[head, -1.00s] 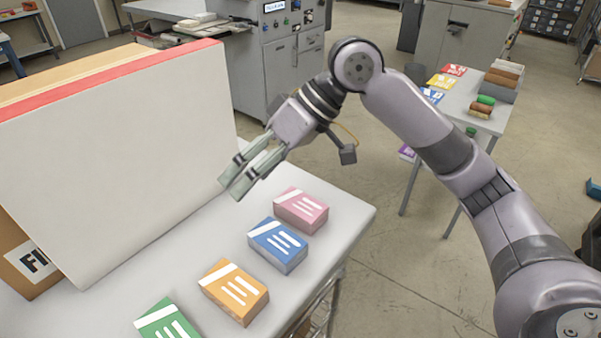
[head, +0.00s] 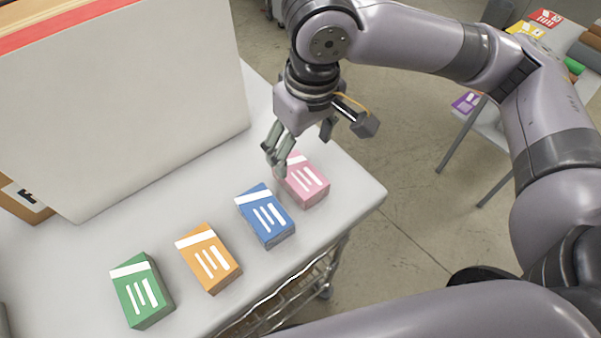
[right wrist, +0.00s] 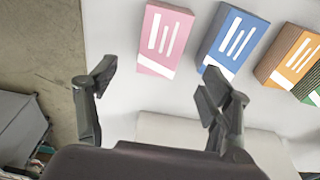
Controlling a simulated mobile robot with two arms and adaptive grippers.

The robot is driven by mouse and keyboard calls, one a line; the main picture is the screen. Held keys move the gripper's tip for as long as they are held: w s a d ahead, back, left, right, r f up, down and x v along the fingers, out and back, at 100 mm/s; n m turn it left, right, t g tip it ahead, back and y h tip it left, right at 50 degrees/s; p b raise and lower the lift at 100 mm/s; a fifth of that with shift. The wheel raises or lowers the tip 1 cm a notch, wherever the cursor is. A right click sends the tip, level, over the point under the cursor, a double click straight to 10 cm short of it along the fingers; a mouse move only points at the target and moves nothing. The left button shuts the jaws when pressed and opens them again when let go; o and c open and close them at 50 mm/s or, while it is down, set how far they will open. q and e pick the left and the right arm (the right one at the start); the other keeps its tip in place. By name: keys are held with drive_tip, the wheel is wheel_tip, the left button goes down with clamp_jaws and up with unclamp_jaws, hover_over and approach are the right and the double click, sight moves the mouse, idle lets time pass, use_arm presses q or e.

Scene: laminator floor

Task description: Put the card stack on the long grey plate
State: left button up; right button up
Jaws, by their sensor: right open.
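Several card stacks stand in a row on the light grey table: pink (head: 305,182), blue (head: 266,216), orange (head: 209,259) and green (head: 142,291). The pictures do not show which one the task means. My right gripper (head: 276,158) is open and empty, pointing down just above and behind the pink stack, partly covering its far end. In the right wrist view, the open fingers (right wrist: 157,85) lie below the pink stack (right wrist: 165,40) and the blue stack (right wrist: 232,38). I cannot make out a long grey plate. My left gripper is out of view.
A large white-faced block (head: 130,100) with a red edge stands behind the row at the left. The table (head: 352,188) ends close to the pink stack's right. A second table with coloured packs (head: 466,102) stands at the upper right.

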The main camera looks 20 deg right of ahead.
sight(300, 173)
wheel_tip(300, 173, down, 3)
drive_tip(key=shift+w+r, duration=0.1)
drive_tip(key=shift+a+f, duration=0.1)
drive_tip(key=shift+f, duration=0.35)
drive_tip(key=shift+f+p, duration=0.4)
wheel_tip(300, 173, down, 4)
drive_tip(key=shift+r+p, duration=0.2)
drive_tip(key=shift+p, duration=0.25)
drive_tip(key=shift+f, duration=0.4)
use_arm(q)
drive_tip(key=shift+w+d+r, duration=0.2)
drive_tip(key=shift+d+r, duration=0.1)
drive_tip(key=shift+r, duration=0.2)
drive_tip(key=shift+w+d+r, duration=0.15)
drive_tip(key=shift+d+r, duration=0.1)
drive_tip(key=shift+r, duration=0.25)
use_arm(e)
drive_tip(key=shift+c, duration=0.2)
drive_tip(key=shift+c, duration=1.3)
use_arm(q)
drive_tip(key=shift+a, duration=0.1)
use_arm(e)
drive_tip(key=shift+w+r, duration=0.1)
drive_tip(key=c, duration=1.2)
